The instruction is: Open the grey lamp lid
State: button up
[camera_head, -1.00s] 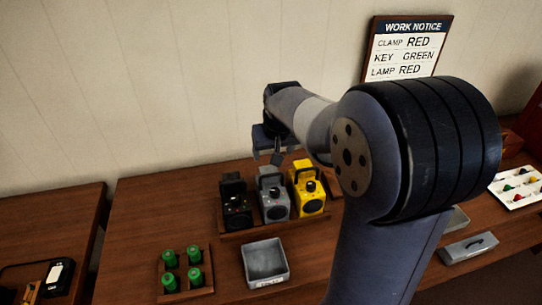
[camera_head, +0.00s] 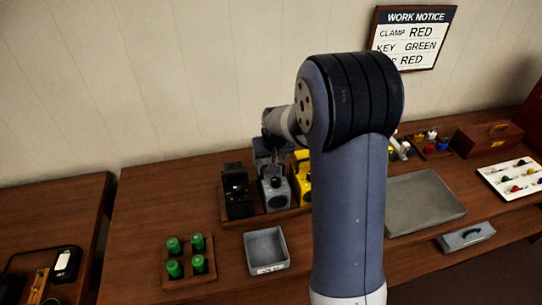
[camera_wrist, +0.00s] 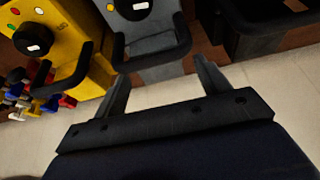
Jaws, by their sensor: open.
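The grey lamp (camera_head: 276,196) stands between a black lamp (camera_head: 237,198) and a yellow lamp (camera_head: 304,184) in a wooden rack. In the wrist view the grey lamp's body (camera_wrist: 156,22) is at top centre, with a dark handle-like bar (camera_wrist: 152,61) at its near edge. My gripper (camera_wrist: 163,78) is open and empty, its two fingers pointing at that bar, one towards each end. I cannot tell whether they touch it.
The yellow lamp and black lamp stand close on both sides. A grey bin (camera_head: 266,250) and a rack of green cylinders (camera_head: 190,258) are in front. A grey tray (camera_head: 425,203) lies right. A work notice (camera_head: 412,38) hangs on the wall. My arm hides part of the bench.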

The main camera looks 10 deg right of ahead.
jog(key=shift+c, duration=0.4)
jog(key=c, duration=0.9)
jog(key=shift+w+r+g+p, duration=0.45)
jog(key=shift+g+p, duration=0.45)
jog(key=shift+p, duration=0.35)
jog(key=shift+w+g+p, duration=0.45)
jog(key=shift+g+p, duration=0.15)
jog(key=shift+g, duration=0.1)
jog(key=shift+w+f+g+p, duration=0.1)
jog(key=shift+w+g, duration=0.6)
jog(key=shift+g, duration=0.45)
jog(key=shift+w+r+g+p, duration=0.1)
jog(key=shift+w+g, duration=0.55)
jog(key=shift+g, duration=0.45)
jog(key=shift+w+f+g+p, duration=0.1)
jog(key=shift+w+g, duration=0.6)
jog(key=shift+g, duration=0.45)
jog(key=shift+w+g, duration=0.1)
jog(key=shift+g, duration=0.2)
